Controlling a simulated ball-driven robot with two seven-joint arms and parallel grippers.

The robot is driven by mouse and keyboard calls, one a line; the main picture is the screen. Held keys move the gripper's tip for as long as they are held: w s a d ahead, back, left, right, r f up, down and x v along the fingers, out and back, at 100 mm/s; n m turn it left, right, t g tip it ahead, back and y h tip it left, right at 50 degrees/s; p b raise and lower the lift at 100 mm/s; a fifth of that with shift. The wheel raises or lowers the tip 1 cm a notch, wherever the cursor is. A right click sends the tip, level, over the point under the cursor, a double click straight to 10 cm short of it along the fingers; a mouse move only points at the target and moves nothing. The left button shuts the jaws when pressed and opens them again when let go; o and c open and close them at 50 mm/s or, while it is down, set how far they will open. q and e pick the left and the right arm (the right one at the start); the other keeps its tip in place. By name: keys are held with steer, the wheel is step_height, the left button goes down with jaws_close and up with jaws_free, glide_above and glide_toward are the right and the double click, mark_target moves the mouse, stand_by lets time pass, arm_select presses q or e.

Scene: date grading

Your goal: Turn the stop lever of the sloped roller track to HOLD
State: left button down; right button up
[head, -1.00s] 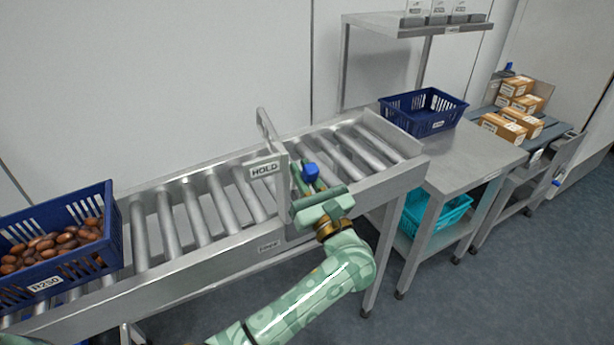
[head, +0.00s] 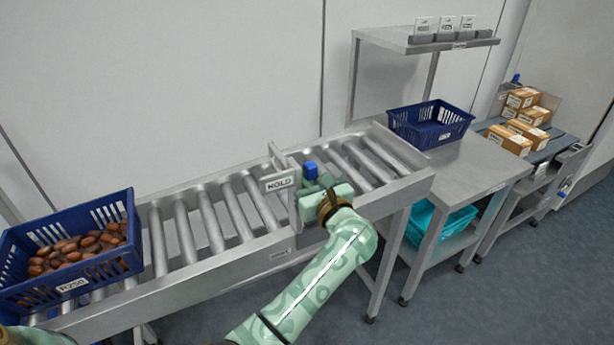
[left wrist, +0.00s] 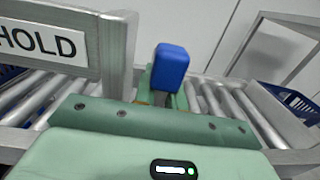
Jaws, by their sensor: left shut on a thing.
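The sloped roller track (head: 215,262) runs from lower left to upper right. The stop lever's blue knob (head: 310,170) stands just right of the plate; in the left wrist view the knob (left wrist: 171,66) rises beyond my gripper's body. My left gripper (head: 318,186) is shut on the lever below the knob. Its fingertips and the lever's lower part are mostly hidden. My right gripper is in neither view.
A blue crate of dates (head: 70,290) stands on the track's left end. A table (head: 470,165) at the right end bears an empty blue crate (head: 402,126), with a teal crate (head: 440,228) below. Boxes (head: 508,138) sit farther right. Floor at the lower right is clear.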

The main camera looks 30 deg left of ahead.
arm_select(q)
steer(key=shift+a, duration=0.1)
steer(key=c, duration=1.5)
jaws_free()
steer(key=shift+w, duration=0.1)
steer(key=shift+o, duration=0.2)
steer(key=shift+f, duration=0.1)
